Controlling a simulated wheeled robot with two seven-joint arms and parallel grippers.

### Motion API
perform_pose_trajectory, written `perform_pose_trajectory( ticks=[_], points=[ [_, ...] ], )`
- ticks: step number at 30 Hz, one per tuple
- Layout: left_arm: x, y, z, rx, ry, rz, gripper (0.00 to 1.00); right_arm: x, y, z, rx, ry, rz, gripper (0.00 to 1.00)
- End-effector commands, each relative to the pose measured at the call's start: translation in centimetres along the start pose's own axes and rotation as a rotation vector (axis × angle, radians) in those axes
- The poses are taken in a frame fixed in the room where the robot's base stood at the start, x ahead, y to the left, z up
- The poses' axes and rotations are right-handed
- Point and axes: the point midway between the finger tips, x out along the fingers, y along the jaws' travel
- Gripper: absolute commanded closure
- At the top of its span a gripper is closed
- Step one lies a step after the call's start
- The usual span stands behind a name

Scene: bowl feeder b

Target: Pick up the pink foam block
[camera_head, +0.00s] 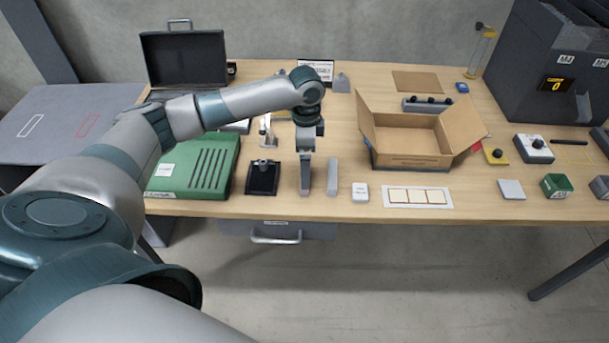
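I cannot make out a pink foam block for sure. A small reddish patch (477,146) shows at the edge of the open cardboard box's right flap, mostly hidden, and I cannot tell what it is. My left gripper (305,188) points down over the front middle of the table, between a black square tray (262,178) and a grey bar (332,177). Its fingers are seen edge-on, so its opening is unclear, and nothing pink shows at it. My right gripper is not in view.
The open cardboard box (408,162) stands right of centre. A green case (188,182) and an open dark case (184,58) are at left. A small white box (360,192) and a white card (417,206) lie near the front edge. A dark machine (545,62) stands at back right.

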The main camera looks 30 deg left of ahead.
Motion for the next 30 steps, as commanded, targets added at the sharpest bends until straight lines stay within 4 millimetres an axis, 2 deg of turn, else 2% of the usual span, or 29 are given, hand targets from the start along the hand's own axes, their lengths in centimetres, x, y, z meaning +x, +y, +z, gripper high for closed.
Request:
perform_pose_trajectory(
  ticks=[5, 12, 26, 30],
  points=[
    [1.9, -0.1, 0.4, 0.000, -0.003, 0.003, 0.00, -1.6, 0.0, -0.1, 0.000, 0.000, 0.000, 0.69],
    [4.2, -0.1, 0.4, 0.001, -0.001, -0.001, 0.00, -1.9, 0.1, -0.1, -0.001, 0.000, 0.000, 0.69],
    [4.3, -0.1, 0.4, 0.001, -0.001, -0.001, 0.00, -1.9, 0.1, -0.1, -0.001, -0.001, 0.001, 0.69],
    [4.3, -0.1, 0.4, 0.001, -0.001, -0.001, 0.28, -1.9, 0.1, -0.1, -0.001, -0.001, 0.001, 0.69]
  ],
)
